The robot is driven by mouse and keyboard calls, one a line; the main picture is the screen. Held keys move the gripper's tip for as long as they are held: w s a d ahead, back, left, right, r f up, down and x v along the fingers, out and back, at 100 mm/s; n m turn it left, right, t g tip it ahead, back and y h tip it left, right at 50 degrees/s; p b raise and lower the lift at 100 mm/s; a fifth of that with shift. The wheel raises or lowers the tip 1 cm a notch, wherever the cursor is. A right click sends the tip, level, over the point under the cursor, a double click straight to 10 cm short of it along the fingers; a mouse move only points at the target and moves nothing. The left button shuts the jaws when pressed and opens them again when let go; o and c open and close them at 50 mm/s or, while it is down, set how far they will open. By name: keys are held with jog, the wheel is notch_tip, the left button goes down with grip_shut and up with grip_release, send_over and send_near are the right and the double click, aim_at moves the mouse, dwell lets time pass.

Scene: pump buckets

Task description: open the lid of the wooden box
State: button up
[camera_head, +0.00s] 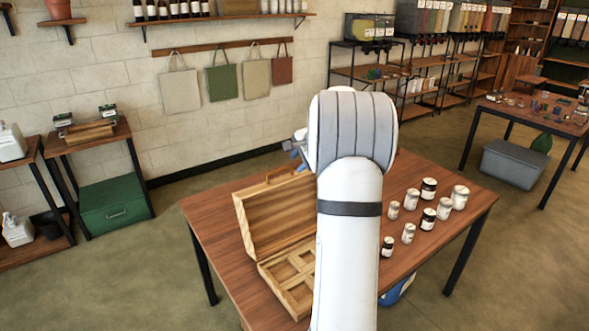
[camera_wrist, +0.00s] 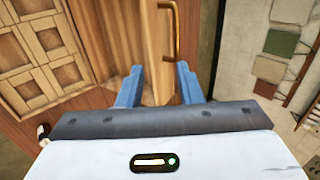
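The wooden box (camera_head: 268,272) stands on the table, partly hidden behind my arm. Its lid (camera_head: 270,218) is raised and stands steeply up from the left side of the base, so the divided inside shows. In the wrist view, the box's compartments (camera_wrist: 40,60) lie at left and the lid (camera_wrist: 156,50) in the middle, with a brass handle (camera_wrist: 172,40) on its edge face. My gripper (camera_wrist: 160,82) is open, its two blue fingers apart near the handle's lower end. I see nothing clamped between them; contact with the lid is unclear. In the head view my arm hides most of the gripper.
Several small jars (camera_head: 428,216) with dark or pale lids stand on the wooden table (camera_head: 455,235) right of my arm. Cloth bags (camera_head: 222,82) hang on the wall behind. A side table with a green bin (camera_head: 112,205) stands at left.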

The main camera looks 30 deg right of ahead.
jog(key=shift+s+r, duration=0.15)
jog(key=shift+r, duration=0.05)
